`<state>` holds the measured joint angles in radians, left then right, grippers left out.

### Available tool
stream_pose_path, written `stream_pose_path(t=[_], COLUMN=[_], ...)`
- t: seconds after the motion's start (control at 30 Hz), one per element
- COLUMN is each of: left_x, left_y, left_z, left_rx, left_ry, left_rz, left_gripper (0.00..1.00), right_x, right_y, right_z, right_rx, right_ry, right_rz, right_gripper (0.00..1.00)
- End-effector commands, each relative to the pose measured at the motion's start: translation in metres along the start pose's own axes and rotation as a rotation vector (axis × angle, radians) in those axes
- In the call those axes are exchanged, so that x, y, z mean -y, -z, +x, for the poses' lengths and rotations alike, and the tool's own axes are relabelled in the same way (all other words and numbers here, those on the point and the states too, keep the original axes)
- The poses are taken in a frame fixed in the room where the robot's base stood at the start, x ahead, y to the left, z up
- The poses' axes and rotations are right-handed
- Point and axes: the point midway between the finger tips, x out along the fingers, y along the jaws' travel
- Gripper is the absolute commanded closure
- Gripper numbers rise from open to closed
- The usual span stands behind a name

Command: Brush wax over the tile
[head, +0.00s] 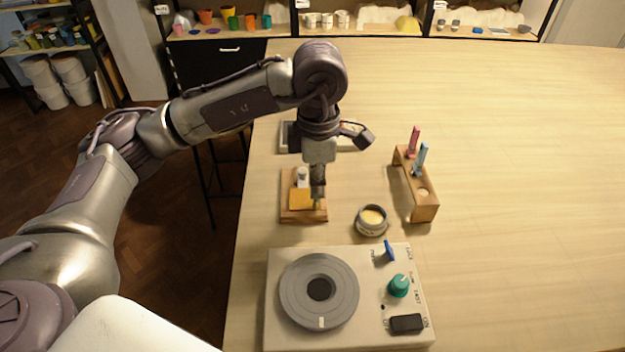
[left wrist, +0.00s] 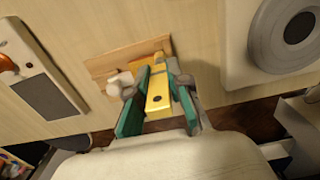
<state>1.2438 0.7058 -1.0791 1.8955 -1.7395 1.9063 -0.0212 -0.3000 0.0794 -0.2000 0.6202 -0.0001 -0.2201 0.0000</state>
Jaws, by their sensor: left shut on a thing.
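My left gripper (head: 318,190) points down over the wooden board (head: 288,214), and in the left wrist view its green-padded fingers (left wrist: 158,98) are shut on a yellow brush handle (left wrist: 157,100) with a dark hole. The orange-yellow tile (head: 299,197) lies on the board, partly hidden by the gripper. The brush's lower end is close over the tile's right side; I cannot tell whether it touches. A round pot of pale yellow wax (head: 373,216) stands open to the right of the board. My right gripper is not in view.
A white knob (head: 302,175) stands on the board. A wooden rack (head: 425,212) holds a pink brush (head: 414,139) and a blue brush (head: 421,157). A banding-wheel unit (head: 275,340) stands in front. A pale device (head: 287,137) is behind the arm. The table's right side is clear.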

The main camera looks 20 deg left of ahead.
Motion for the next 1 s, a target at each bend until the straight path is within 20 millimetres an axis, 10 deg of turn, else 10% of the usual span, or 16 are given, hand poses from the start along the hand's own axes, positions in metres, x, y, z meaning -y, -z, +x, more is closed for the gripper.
stream_pose_path(t=[1.0], left_x=[-0.001], left_y=[0.000], left_z=[-0.061], left_rx=[0.000], left_ry=[0.000], left_rz=[0.001], left_gripper=[1.00], right_x=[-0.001], right_y=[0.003], right_z=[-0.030], right_rx=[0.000], right_ry=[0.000], right_rz=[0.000], right_gripper=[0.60])
